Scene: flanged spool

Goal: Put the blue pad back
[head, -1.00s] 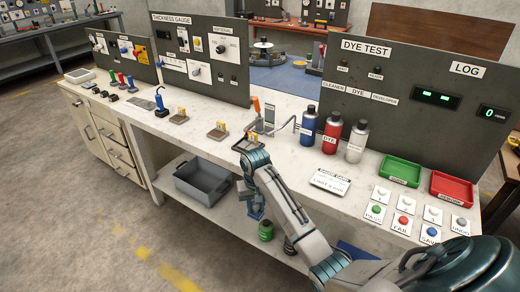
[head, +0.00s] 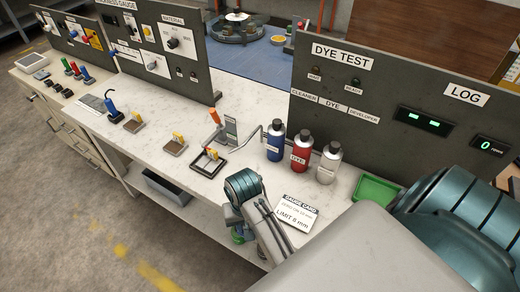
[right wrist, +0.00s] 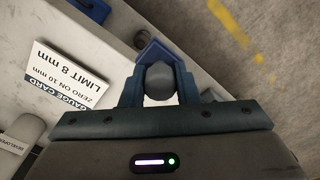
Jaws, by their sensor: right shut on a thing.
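In the right wrist view my right gripper (right wrist: 158,72) is shut on a dark grey rounded knob (right wrist: 160,84). A blue piece (right wrist: 150,49) shows just beyond the knob and is probably the blue pad; its shape is mostly hidden by the fingers. The gripper is near the bench's front edge, with floor beyond. In the head view my teal right wrist (head: 243,186) shows, but its fingers and load are hidden. Two small plates with yellow handles (head: 132,122) (head: 175,146) and a dark square frame (head: 208,163) sit on the bench. My left gripper is not in view.
Blue, red and white bottles (head: 275,142) (head: 301,150) (head: 329,162) stand before the DYE TEST panel (head: 400,70). The gauge card (head: 295,213) lies right of my wrist. A green tray (head: 378,190) is partly covered by my arm. A grey bin (head: 165,188) sits below the bench.

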